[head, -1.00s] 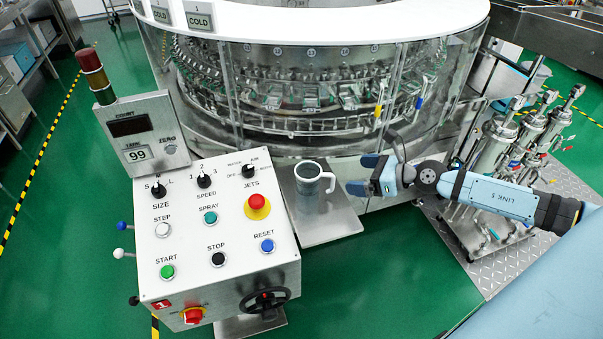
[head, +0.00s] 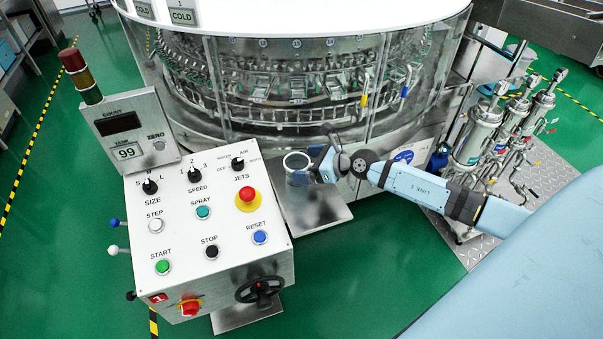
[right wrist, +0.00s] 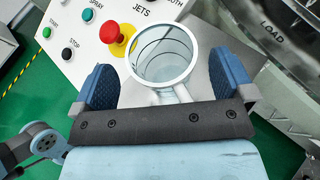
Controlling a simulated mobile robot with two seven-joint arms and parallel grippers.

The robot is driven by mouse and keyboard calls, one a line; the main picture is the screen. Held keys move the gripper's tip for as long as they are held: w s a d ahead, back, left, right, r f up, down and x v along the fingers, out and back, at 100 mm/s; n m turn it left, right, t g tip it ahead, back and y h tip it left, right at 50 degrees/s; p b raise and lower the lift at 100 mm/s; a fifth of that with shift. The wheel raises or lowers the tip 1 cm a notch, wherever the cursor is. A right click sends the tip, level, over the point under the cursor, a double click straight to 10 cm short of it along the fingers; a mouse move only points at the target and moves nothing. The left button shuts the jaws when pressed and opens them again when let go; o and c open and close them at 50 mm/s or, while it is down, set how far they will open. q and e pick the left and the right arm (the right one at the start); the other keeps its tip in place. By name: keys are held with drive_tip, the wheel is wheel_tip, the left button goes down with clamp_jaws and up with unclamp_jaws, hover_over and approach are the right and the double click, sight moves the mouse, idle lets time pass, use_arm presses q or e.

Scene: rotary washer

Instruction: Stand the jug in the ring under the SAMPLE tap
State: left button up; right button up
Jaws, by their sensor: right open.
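The jug (head: 297,163), a pale, open-topped cup, stands upright on the steel shelf (head: 322,214) beside the control panel. My right gripper (head: 318,166) is at the jug's right side in the head view and partly hides it. In the right wrist view the jug (right wrist: 162,54) sits between the two blue fingers of the open gripper (right wrist: 163,72), with gaps on both sides. Its handle points toward the palm. A yellow-handled tap (head: 365,80) and a blue-handled tap (head: 404,91) are on the washer; I cannot read their labels. I cannot make out the ring. My left gripper is not in view.
The white control panel (head: 209,233) with buttons and a red knob stands close to the left of the jug. The round washer (head: 300,120) rises behind. Several steel cylinders (head: 500,130) stand on a metal plate at right. Green floor lies in front.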

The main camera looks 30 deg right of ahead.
drive_tip(key=shift+x, duration=0.75)
drive_tip(key=c, duration=1.3)
